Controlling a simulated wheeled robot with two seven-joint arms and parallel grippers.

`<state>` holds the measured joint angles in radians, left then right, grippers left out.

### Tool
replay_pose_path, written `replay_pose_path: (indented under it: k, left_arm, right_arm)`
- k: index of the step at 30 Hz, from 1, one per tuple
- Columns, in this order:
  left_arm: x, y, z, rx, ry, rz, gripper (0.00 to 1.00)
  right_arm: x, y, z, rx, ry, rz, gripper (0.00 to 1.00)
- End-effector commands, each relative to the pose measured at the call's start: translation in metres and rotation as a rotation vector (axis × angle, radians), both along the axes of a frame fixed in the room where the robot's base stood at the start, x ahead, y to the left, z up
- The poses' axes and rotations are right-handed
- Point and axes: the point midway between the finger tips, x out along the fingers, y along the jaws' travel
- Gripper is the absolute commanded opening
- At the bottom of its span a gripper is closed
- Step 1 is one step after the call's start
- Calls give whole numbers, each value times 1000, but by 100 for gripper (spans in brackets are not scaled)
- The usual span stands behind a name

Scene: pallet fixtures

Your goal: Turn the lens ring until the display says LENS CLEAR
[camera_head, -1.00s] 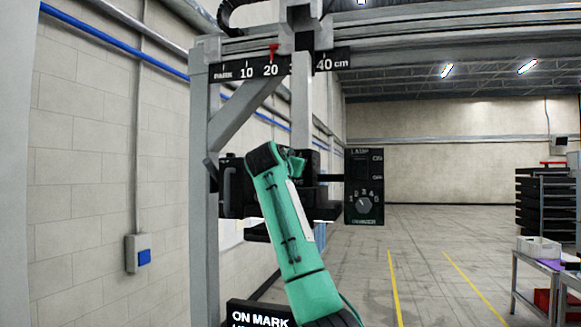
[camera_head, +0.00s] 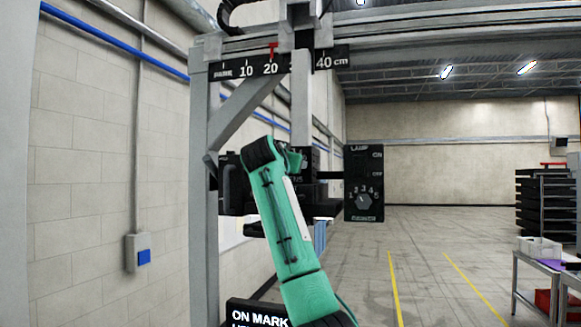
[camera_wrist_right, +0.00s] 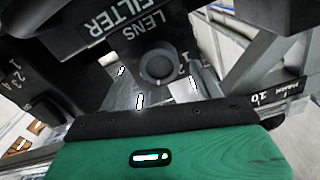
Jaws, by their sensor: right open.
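The lens ring (camera_wrist_right: 157,68) is a round dark knob with a lighter grey centre in the right wrist view, below the LENS label (camera_wrist_right: 143,28) on a dark housing. My right gripper (camera_head: 292,160) is raised at the dark housing under the gantry in the head view. It is open; its fingertips are hard to make out, and whether they touch the ring cannot be told. The display (camera_head: 258,313) is cut by the bottom edge. Its top line reads ON MARK, and the line below is cut off. My left gripper is not in view.
A black panel (camera_head: 364,183) with a LAMP switch and numbered dial hangs right of the housing. The gantry post (camera_head: 199,250) stands left of my right arm, under a centimetre scale (camera_head: 236,71). Open floor, a table (camera_head: 537,262) and stacked dark trays (camera_head: 541,200) lie right.

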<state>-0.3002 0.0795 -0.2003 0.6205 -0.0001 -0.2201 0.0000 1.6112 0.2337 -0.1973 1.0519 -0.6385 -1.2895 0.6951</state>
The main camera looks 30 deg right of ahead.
Motion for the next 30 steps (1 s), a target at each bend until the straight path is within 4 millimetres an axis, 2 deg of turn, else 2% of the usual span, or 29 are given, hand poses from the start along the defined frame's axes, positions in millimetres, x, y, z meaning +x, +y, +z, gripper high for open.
replay_pose_path:
  k: [1, 6, 15, 21, 30]
  left_arm:
    - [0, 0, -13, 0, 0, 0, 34]
    - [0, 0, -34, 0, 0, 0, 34]
    - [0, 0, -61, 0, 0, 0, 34]
    - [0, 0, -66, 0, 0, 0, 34]
    - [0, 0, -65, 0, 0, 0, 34]
  right_arm:
    - [-6, 8, -6, 0, -4, 3, 66]
    - [-29, 35, -6, -1, -5, 3, 66]
    - [-64, 76, -4, -1, -3, 1, 66]
    - [-74, 87, -2, -1, -1, 0, 66]
    - [-75, 88, -1, 0, 0, -1, 66]
